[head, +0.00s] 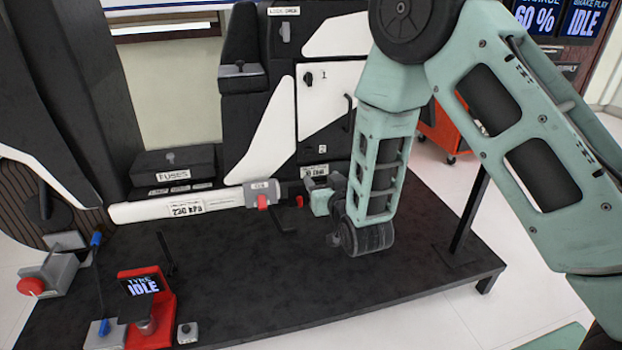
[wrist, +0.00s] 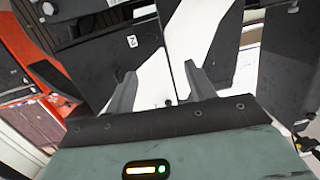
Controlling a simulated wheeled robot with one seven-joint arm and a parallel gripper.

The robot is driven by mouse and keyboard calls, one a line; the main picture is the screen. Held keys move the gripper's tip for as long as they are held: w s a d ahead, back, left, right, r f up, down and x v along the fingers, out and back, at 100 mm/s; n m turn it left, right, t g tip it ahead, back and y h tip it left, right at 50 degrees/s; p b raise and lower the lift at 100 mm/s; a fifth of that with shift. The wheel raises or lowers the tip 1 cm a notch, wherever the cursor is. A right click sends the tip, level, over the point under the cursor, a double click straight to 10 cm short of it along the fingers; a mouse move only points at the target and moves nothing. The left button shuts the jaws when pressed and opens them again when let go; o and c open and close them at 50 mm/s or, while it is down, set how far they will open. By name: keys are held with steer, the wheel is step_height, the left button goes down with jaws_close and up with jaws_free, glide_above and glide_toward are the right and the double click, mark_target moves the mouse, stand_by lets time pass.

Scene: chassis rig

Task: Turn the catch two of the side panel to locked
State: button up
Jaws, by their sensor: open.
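The side panel (head: 318,105) is white and black and stands upright behind my arm in the head view. A dark catch sits beside the label "1" (head: 308,78) near its top. The label "2" (head: 322,150) is lower down, and it also shows in the wrist view (wrist: 132,41). I cannot clearly make out catch two or which way it is turned. My gripper (wrist: 160,78) is open, with its two grey fingers apart and pointing at the panel's lower part. Nothing is seen held between them. In the head view my gripper (head: 312,186) is small and partly hidden, low in front of the panel.
A white bar (head: 160,208) with a red knob (head: 262,201) runs low to the left of my gripper. A fuse box (head: 172,165) stands behind it. A red tyre device (head: 147,305) is at the front left. The dark platform (head: 300,280) is clear at front centre.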

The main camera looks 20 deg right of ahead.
mark_target(310, 153)
steer(key=shift+t, duration=0.7)
steer(key=w+f+b, duration=0.1)
steer(key=w+b, duration=0.1)
steer(key=w, duration=0.4)
steer(key=w+d+b, duration=0.1)
steer(key=w+b, duration=0.1)
steer(key=w, duration=0.4)
steer(key=w+f+b, duration=0.1)
steer(key=w+b, duration=0.1)
steer(key=w, duration=0.4)
steer(key=shift+d+f, duration=0.3)
steer(key=shift+f, duration=0.05)
steer(key=shift+s, duration=0.1)
steer(key=shift+c, duration=0.3)
steer(key=c, duration=0.9)
